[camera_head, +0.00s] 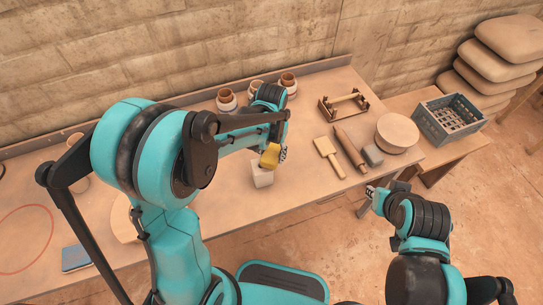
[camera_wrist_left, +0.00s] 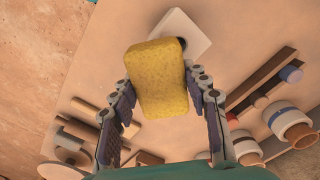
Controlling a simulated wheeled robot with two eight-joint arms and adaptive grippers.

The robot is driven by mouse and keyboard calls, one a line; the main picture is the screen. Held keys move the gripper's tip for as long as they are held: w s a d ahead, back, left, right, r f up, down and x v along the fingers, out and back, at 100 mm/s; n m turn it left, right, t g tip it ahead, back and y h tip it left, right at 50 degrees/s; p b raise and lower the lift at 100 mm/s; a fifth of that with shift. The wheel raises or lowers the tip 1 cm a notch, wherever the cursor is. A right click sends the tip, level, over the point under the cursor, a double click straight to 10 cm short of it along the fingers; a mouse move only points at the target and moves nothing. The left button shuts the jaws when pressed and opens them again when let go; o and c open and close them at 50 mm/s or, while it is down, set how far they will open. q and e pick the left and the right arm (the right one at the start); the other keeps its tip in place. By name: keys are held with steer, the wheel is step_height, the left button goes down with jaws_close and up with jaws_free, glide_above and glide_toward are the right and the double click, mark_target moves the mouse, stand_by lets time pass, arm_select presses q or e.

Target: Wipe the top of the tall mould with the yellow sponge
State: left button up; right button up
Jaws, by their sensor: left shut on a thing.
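The yellow sponge (camera_head: 270,156) is held between the fingers of my left gripper (camera_head: 277,152). In the left wrist view the sponge (camera_wrist_left: 158,80) fills the space between the two fingers of the left gripper (camera_wrist_left: 158,92). The white block-like mould (camera_head: 262,176) stands upright on the table just below the sponge. Its pale top (camera_wrist_left: 182,28) shows partly behind the sponge in the left wrist view, with a dark hole near the sponge's edge. I cannot tell whether the sponge touches it. My right gripper (camera_head: 368,200) is off the table's front edge, away from the mould; its jaw opening is unclear.
Several cups and pots (camera_head: 227,100) stand along the back. A crate (camera_head: 449,120) sits on a side table.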

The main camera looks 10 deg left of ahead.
mark_target(272, 152)
arm_select(q)
steer(key=shift+s+a+r, duration=0.1)
steer(key=shift+a+r, duration=0.05)
steer(key=shift+r, duration=0.55)
step_height(272, 152, up, 2)
steer(key=shift+r+p, duration=0.1)
steer(key=shift+p, duration=1)
steer(key=shift+r+p, duration=0.75)
steer(key=shift+r, duration=0.35)
